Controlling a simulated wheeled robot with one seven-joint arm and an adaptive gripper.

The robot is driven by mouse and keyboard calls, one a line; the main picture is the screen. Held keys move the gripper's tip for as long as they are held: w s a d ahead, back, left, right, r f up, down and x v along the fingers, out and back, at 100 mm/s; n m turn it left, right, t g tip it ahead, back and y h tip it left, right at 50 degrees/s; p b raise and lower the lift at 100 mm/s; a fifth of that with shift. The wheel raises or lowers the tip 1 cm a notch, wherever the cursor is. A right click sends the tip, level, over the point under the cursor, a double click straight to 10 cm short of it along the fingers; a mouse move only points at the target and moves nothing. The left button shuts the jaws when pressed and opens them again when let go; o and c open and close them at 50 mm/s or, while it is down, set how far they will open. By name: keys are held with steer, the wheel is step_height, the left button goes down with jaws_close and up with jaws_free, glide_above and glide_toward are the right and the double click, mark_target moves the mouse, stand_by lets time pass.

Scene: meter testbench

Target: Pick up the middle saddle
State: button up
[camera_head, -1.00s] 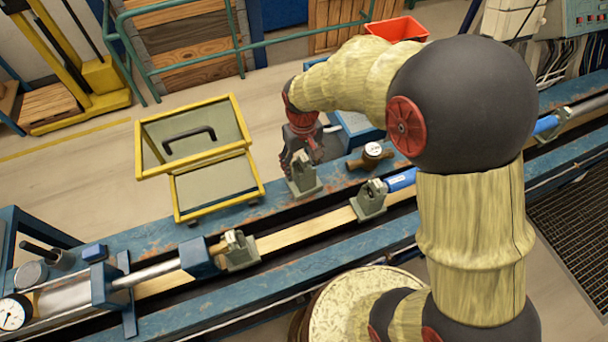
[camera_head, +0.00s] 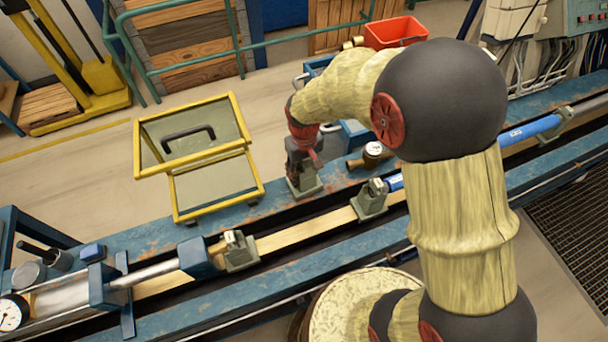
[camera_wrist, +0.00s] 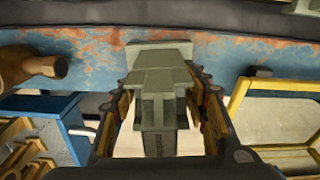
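The middle saddle (camera_head: 305,187) is a grey-green block on the back blue rail, between the other two saddles from left to right. My gripper (camera_head: 302,168) is lowered over it from above. In the wrist view the saddle (camera_wrist: 163,85) stands between the two fingers of my gripper (camera_wrist: 162,118), one on each side. The fingers look spread, with small gaps visible beside the saddle's narrow part; firm contact is not visible. A second saddle (camera_head: 369,200) and a third saddle (camera_head: 239,251) sit on the bench's centre track.
A brass meter (camera_head: 372,153) lies on the back rail just right of my gripper. A blue box (camera_wrist: 66,128) is close by. A red bin (camera_head: 396,32) is farther back.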

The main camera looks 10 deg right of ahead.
steer(key=c, duration=1)
jaws_close()
